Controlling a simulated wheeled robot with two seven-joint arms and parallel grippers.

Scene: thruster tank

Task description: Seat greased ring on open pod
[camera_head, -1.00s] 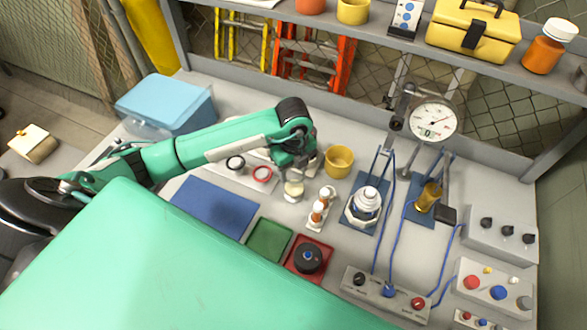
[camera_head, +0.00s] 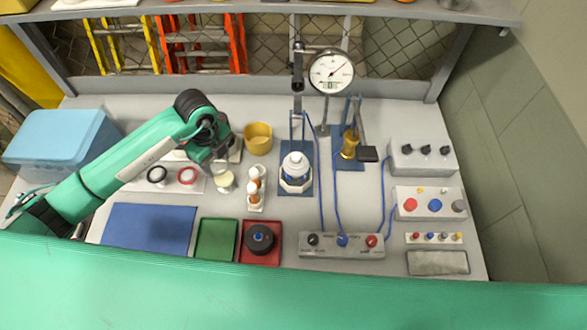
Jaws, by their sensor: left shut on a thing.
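My left gripper (camera_head: 220,167) points down over a small cream-topped pot (camera_head: 223,181). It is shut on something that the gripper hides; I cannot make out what. A black ring (camera_head: 157,174) and a red ring (camera_head: 187,176) lie on a white card left of the gripper. A black round part with a blue centre (camera_head: 259,238) sits in a red tray (camera_head: 275,259). I cannot tell which of these is open. My right gripper is not in view.
A rack of white and brown bottles (camera_head: 256,190) and a yellow cup (camera_head: 258,138) stand close right of the gripper. A brass part (camera_head: 349,144) and dial gauge (camera_head: 331,72) stand beyond the pod. Blue hoses run to a control box (camera_head: 342,245). The blue mat (camera_head: 149,224) is clear.

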